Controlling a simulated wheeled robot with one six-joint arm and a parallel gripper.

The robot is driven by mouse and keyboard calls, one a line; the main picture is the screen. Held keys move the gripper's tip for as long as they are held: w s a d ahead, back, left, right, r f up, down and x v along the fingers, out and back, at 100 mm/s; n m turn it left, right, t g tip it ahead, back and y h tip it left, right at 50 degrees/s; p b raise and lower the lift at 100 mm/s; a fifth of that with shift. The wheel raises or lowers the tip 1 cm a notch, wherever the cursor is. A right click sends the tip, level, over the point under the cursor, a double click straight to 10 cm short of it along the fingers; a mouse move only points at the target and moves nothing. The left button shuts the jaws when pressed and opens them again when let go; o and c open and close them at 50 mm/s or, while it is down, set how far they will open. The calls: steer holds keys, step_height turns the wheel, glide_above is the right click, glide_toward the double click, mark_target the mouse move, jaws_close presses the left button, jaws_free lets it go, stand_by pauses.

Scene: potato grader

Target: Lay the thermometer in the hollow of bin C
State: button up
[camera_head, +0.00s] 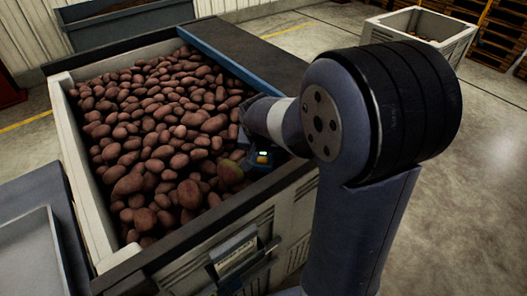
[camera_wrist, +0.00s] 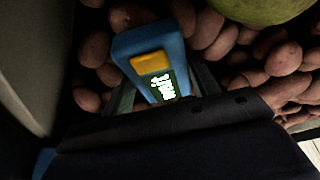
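The thermometer (camera_wrist: 150,48) is a blue handheld body with a yellow-orange button and a lit display. It also shows small in the head view (camera_head: 263,159), by the right side of the large bin (camera_head: 82,205) heaped with reddish-brown potatoes. My gripper (camera_wrist: 160,88) has its grey fingers on both sides of the thermometer and appears closed on it. The thermometer is over the potatoes near the bin's right wall; whether it touches them I cannot tell. A card is on the bin's front, but its lettering is unreadable. My arm hides part of the bin's right side, and no hollow is clearly visible.
A large greenish potato (camera_head: 230,172) lies close to the thermometer. A blue-edged bar (camera_head: 225,65) runs along the bin's far right side. A grey tray (camera_head: 30,255) stands at the left front. Another pale crate (camera_head: 420,25) and wooden pallets are farther back right, with open floor around.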

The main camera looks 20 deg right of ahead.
steer(key=o, duration=0.4)
steer(key=shift+r, duration=0.3)
steer(key=p+v, duration=0.1)
steer(key=v, duration=1)
steer(key=shift+s+r, duration=0.2)
steer(key=shift+r, duration=0.15)
